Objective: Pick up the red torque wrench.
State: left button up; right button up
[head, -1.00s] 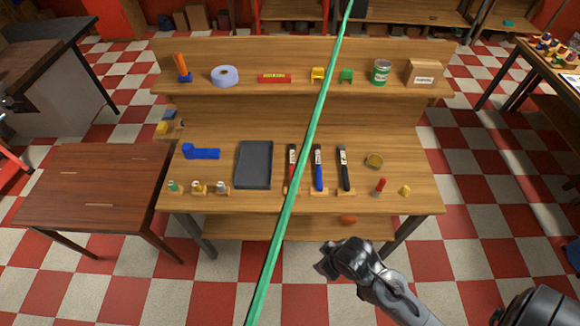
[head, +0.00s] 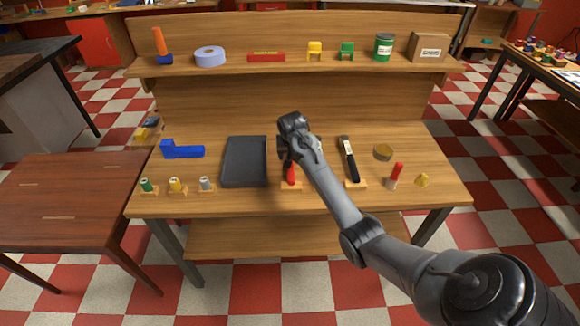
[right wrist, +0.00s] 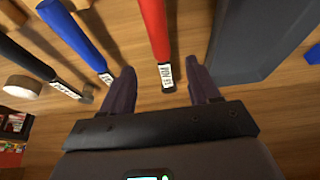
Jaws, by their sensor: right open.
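The red torque wrench (head: 291,176) lies on the workbench (head: 235,203) beside the dark tray, its red handle pointing to the front and its upper part hidden by my right gripper (head: 288,138). In the right wrist view the red wrench (right wrist: 154,35) shows between the two spread fingers of the right gripper (right wrist: 160,70), its dark, labelled end towards the palm. The jaws are open; I cannot tell whether they touch it. The blue wrench (right wrist: 75,38) lies beside one finger. My left gripper is not in view.
A black wrench (head: 348,160) lies to the right. The dark tray (head: 244,161) is close on the left. Small pegs (head: 176,185) stand along the front left. A raised shelf (head: 225,67) with several objects runs along the back.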

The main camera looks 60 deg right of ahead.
jog(key=x, duration=0.5)
jog(key=shift+d+b, duration=0.1)
jog(key=shift+b, duration=0.25)
jog(key=shift+b+x, duration=0.65)
jog(key=shift+x, duration=2.05)
grip_shut()
